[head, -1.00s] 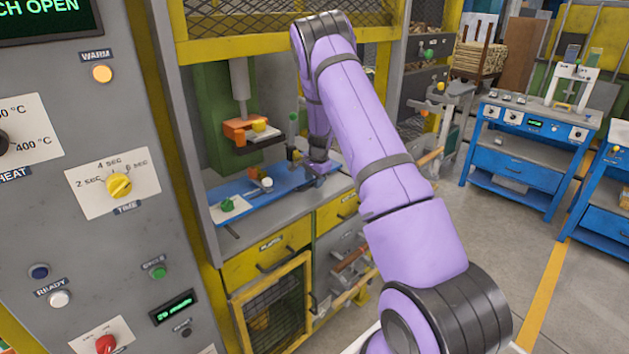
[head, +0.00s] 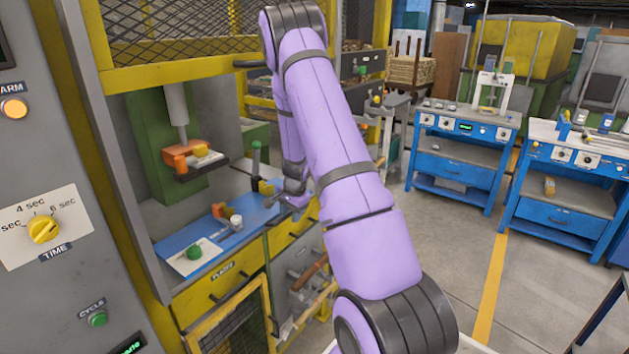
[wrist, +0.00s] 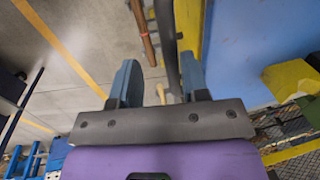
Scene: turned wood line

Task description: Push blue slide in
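The blue slide (head: 178,241) is a long flat plate lying in the press opening in the head view. A broad blue surface, seemingly the slide (wrist: 235,45), lies right of the fingers.
The press head (head: 190,155) hangs above the slide. A dark green upright handle (head: 256,158) and a yellow block (head: 265,187) stand near its far edge. Yellow drawers (head: 222,285) lie below. Blue workbenches (head: 455,165) stand at right, with open floor before them.

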